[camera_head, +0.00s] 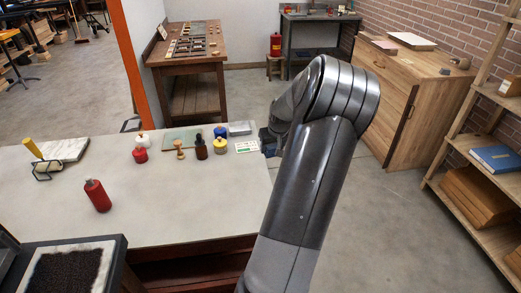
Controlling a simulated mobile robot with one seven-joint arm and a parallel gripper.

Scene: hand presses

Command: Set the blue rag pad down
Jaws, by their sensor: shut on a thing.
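My arm rises from the bottom and bends at the elbow, and its far end drops behind the upper link. A small dark part of my gripper (268,141) shows just past the right end of the pale worktop (185,215). Its fingertips are hidden behind my arm. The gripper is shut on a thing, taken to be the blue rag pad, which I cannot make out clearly.
A black-inked slab (66,272) is front left. The worktop's middle is clear.

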